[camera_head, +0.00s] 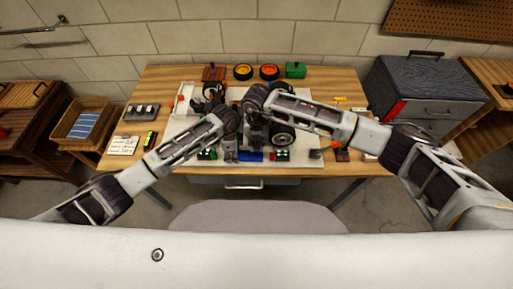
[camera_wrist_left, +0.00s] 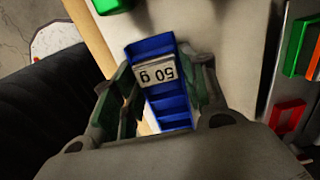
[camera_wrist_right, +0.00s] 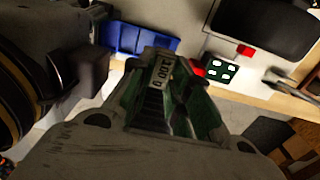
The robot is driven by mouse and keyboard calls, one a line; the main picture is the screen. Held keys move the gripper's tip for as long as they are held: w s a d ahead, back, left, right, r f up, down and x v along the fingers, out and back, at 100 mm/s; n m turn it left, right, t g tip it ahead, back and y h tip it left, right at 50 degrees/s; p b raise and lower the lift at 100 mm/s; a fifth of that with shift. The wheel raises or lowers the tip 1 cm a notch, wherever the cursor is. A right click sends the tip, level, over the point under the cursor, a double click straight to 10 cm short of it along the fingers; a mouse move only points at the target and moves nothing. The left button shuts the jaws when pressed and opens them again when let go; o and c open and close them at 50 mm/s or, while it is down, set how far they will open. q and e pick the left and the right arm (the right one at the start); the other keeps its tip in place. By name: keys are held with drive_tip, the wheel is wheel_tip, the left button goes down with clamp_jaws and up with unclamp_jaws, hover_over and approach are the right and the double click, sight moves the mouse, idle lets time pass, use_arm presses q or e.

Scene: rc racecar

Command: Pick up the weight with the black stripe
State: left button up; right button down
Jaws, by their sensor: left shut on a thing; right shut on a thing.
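In the right wrist view my right gripper (camera_wrist_right: 165,85) is shut on a weight labelled about 100 g (camera_wrist_right: 159,70), whose lower body looks dark. A blue tray (camera_wrist_right: 143,39) is behind its fingers. In the head view both grippers are over the front middle of the table near the blue tray (camera_head: 251,156). I cannot make out a black stripe clearly on either weight.
A chair back (camera_head: 255,215) stands in front.

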drive_tip(key=shift+r, duration=1.3)
use_arm(q)
drive_tip(key=o, duration=1.1)
drive_tip(key=shift+r, duration=0.15)
wheel_tip(320, 180, up, 12)
drive_tip(key=shift+f, duration=0.15)
